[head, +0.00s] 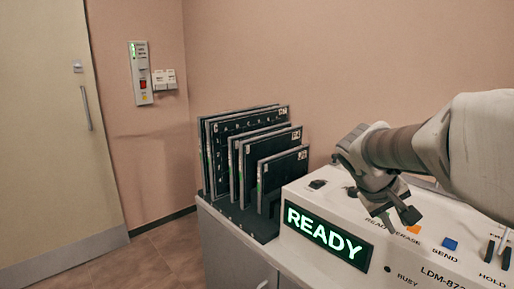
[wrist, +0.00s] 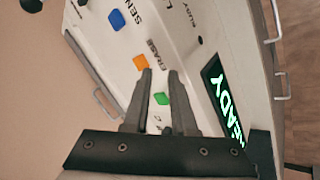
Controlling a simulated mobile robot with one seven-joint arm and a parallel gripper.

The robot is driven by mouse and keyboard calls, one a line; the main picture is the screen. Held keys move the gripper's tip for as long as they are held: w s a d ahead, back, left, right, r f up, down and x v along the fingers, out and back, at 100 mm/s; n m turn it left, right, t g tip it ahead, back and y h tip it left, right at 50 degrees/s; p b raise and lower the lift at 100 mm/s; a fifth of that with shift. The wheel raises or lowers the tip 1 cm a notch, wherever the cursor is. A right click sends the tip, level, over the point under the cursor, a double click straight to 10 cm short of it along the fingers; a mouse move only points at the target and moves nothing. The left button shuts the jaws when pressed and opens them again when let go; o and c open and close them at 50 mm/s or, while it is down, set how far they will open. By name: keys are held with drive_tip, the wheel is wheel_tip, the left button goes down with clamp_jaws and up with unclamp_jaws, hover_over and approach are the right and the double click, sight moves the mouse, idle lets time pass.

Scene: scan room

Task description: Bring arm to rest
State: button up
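My gripper (head: 408,213) hangs over the top of a white machine (head: 440,245) with an LDM label. In the wrist view my gripper (wrist: 160,74) shows two dark fingers with a narrow gap between them and nothing held. A green button (wrist: 161,98) shows between the fingers, and an orange button (wrist: 141,62) lies just beyond the left finger. Whether the fingertips touch the panel, I cannot tell. My arm reaches in from the right in the head view.
A lit READY display (head: 327,235) is on the machine's front. A blue button (head: 450,244) and switches (head: 497,250) sit on its panel. A black rack (head: 250,222) holds several dark plates to the left. A wall control box (head: 140,73) and door (head: 45,130) stand farther left. Open floor (head: 150,260) lies before them.

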drive_tip(key=s+a+f+m+t+y, duration=0.15)
drive_tip(key=s+a+y, duration=0.55)
drive_tip(key=s+a, duration=0.85)
wheel_tip(320, 180, up, 18)
drive_tip(key=s+d+p, duration=0.1)
drive_tip(key=s+p, duration=0.1)
drive_tip(key=p, duration=1.7)
drive_tip(key=shift+t, duration=0.45)
drive_tip(key=shift+d+f+n, duration=0.1)
drive_tip(key=shift+d+n, duration=0.05)
drive_tip(key=shift+n, duration=0.1)
